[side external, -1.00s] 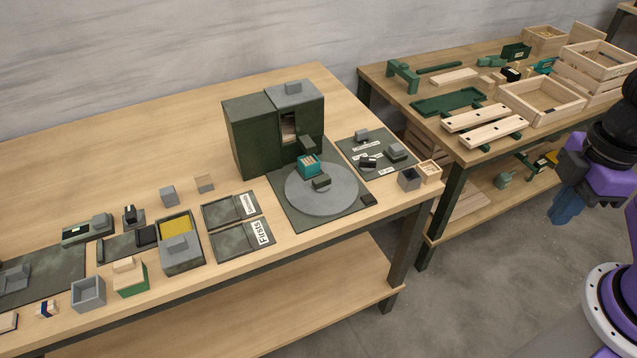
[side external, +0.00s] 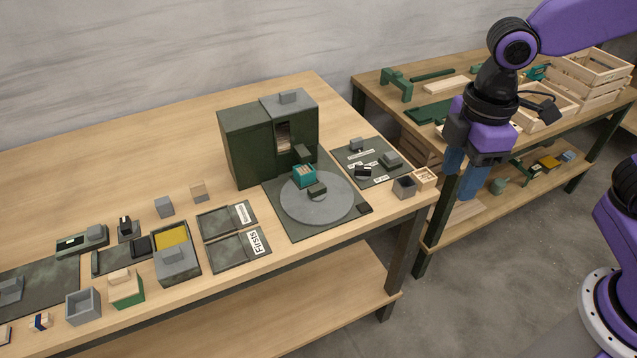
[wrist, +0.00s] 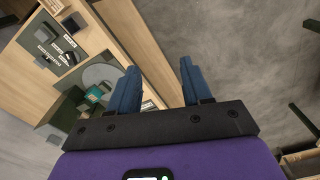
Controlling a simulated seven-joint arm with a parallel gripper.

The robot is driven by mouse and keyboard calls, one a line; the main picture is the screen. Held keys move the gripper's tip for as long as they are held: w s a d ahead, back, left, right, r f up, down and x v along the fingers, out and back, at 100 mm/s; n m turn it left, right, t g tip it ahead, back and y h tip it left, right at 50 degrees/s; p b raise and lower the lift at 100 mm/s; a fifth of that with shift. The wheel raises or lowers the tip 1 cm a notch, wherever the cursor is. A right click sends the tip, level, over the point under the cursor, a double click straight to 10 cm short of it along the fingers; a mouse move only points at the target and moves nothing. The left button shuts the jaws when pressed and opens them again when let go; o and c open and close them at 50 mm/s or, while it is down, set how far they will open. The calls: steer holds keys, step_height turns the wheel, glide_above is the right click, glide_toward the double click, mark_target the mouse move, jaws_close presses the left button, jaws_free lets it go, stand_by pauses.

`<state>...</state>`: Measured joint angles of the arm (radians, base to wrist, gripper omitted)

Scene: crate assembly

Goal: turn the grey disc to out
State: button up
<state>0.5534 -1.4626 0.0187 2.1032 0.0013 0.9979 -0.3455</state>
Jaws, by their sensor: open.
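The grey disc (side external: 310,208) lies flat on a dark green base plate (side external: 281,222), in front of the dark green cabinet. A small dark green block (side external: 317,189) stands on the disc near its middle. A teal box (side external: 303,176) with light contents sits at the disc's back edge. In the wrist view the disc (wrist: 98,74) shows partly, behind the left finger. My gripper (side external: 470,172) points down beyond the table's right end, apart from the disc.
The tall dark green cabinet (side external: 250,150) stands behind the disc. A dark plate with small blocks (side external: 372,163) and two small open boxes lie right of it. Two labelled trays (side external: 230,217) lie left. A second table stands at the back right.

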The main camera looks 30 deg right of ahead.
steer(key=w+a+f+n, duration=0.1)
steer(key=w+a, duration=0.3)
steer(key=w, duration=0.4)
steer(key=w+a+f+n, duration=0.1)
steer(key=w+a, duration=0.3)
steer(key=w, duration=0.4)
steer(key=n, duration=0.2)
glide_toward(318, 187)
step_height(318, 187, down, 9)
steer(key=shift+r, duration=0.2)
jaws_close()
